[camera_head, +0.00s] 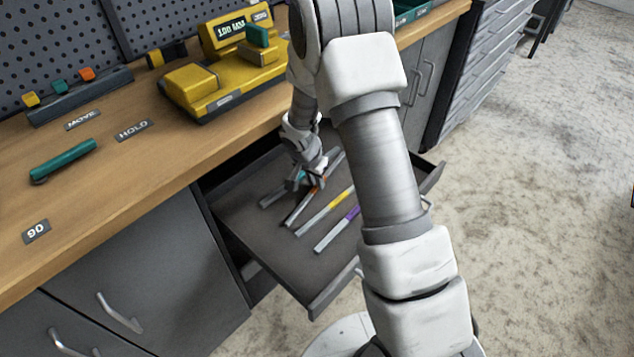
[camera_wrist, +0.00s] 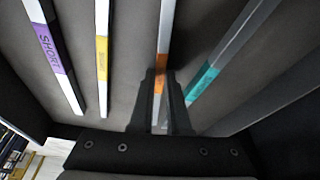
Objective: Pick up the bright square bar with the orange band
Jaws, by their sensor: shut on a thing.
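The bright square bar with the orange band (camera_head: 297,210) lies in the open drawer, between the teal-banded and yellow-banded bars. It also shows in the wrist view (camera_wrist: 164,38), running up the picture between my fingers. My gripper (camera_head: 314,184) is down at the bar, its two dark fingers (camera_wrist: 161,76) shut on it around the orange band. The bar appears still at drawer-floor level; whether it is lifted at all I cannot tell. My fingers hide part of its near end.
The drawer (camera_head: 262,240) also holds a teal-banded bar (camera_wrist: 204,82), a yellow-banded bar (camera_wrist: 102,60) and a purple-banded bar (camera_wrist: 52,45), lying apart. The wooden bench (camera_head: 130,190) above bears a yellow device (camera_head: 235,75) and a teal bar-like piece (camera_head: 62,160).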

